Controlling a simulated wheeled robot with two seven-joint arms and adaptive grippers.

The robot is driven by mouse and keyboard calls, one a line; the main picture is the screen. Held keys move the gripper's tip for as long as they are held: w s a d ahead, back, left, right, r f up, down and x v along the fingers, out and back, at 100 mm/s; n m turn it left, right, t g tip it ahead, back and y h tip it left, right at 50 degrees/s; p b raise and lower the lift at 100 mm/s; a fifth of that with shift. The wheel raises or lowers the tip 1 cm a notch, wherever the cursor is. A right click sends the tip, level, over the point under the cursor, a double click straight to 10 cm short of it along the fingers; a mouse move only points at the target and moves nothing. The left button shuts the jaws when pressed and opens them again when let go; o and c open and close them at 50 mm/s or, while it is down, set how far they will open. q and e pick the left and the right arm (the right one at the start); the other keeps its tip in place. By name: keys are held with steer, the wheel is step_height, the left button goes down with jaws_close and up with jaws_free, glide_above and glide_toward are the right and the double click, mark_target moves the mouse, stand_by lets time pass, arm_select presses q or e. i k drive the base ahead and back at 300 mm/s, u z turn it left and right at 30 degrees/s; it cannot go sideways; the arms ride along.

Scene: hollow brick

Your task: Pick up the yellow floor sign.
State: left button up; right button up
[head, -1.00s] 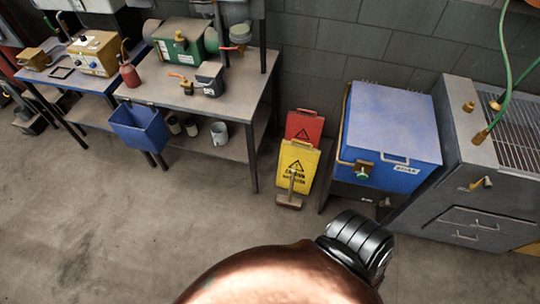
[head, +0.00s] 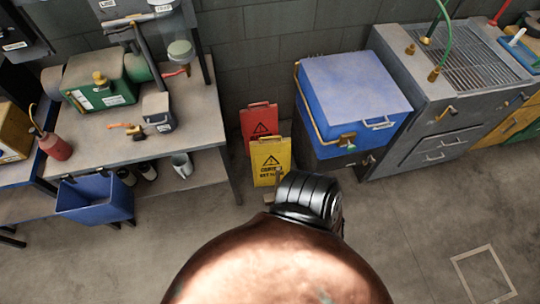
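The yellow floor sign (head: 270,160) stands upright on the concrete floor near the wall, between the workbench and the blue cooler. It bears a black warning triangle and dark lettering. A red floor sign (head: 260,122) stands right behind it. A large copper-coloured rounded shape fills the bottom middle of the view. Neither of my grippers shows in the head view.
The workbench (head: 190,115) with a lower shelf stands left of the signs, a blue bin (head: 95,198) hanging at its front. The blue cooler (head: 355,85) and a grey metal cabinet (head: 435,150) stand to the right. The floor (head: 420,220) at front right is open.

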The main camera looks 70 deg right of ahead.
mark_target(266, 155)
steer(key=z, duration=0.6)
steer(key=i, duration=0.75)
steer(key=z, duration=0.85)
